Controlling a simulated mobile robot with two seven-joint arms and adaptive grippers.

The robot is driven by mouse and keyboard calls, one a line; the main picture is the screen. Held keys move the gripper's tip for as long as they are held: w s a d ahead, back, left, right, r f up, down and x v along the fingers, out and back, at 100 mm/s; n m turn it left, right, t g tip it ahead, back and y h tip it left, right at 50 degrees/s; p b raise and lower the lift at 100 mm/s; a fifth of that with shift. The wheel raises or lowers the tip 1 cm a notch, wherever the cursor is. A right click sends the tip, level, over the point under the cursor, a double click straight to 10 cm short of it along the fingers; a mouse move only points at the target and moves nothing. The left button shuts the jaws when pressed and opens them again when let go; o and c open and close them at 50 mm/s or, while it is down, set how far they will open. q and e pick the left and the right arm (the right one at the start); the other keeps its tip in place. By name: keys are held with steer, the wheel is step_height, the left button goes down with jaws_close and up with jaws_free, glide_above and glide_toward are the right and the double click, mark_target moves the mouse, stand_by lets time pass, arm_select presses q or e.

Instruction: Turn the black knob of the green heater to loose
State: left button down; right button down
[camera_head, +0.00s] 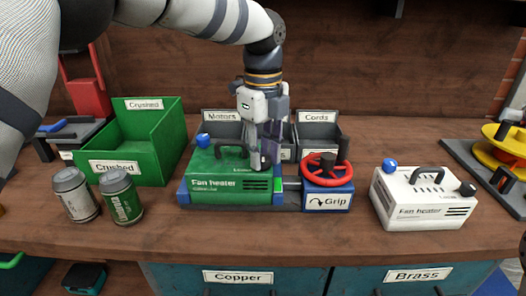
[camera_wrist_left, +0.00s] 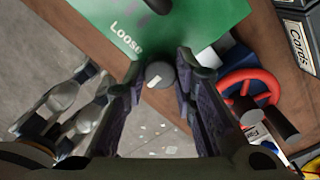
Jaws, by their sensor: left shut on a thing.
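The green fan heater (camera_head: 228,187) sits between the blue jaws of a vise on the bench, with a black handle and a blue knob on top. My left gripper (camera_head: 266,160) points down at the heater's right end. In the wrist view its fingers are shut on the black knob (camera_wrist_left: 160,74), which has a white mark. The word Loose (camera_wrist_left: 126,38) shows on the green surface beside the knob. The fingers largely hide the knob in the head view. My right gripper is not in view.
The vise's red wheel (camera_head: 328,171) stands close to the right of my left gripper. A white fan heater (camera_head: 424,203) stands further right. A green bin (camera_head: 166,143) and two cans (camera_head: 122,199) are at left. Grey bins (camera_head: 318,131) stand behind.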

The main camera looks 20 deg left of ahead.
arm_select(q)
steer(key=n, duration=0.2)
steer(key=shift+r+n, duration=0.1)
steer(key=shift+n, duration=0.3)
steer(key=n+p, duration=0.1)
steer(key=n, duration=0.2)
steer(key=shift+n, duration=0.3)
steer(key=n, duration=0.3)
steer(key=shift+n, duration=0.3)
steer(key=n, duration=0.4)
steer(key=shift+n, duration=0.3)
steer(key=n, duration=0.3)
steer(key=shift+n, duration=0.3)
steer(key=n, duration=0.3)
steer(key=shift+n, duration=0.3)
steer(key=n, duration=0.4)
steer(key=shift+n, duration=1.7)
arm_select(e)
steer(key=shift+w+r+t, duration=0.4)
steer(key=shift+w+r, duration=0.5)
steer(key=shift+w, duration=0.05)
arm_select(q)
steer(key=shift+n, duration=0.3)
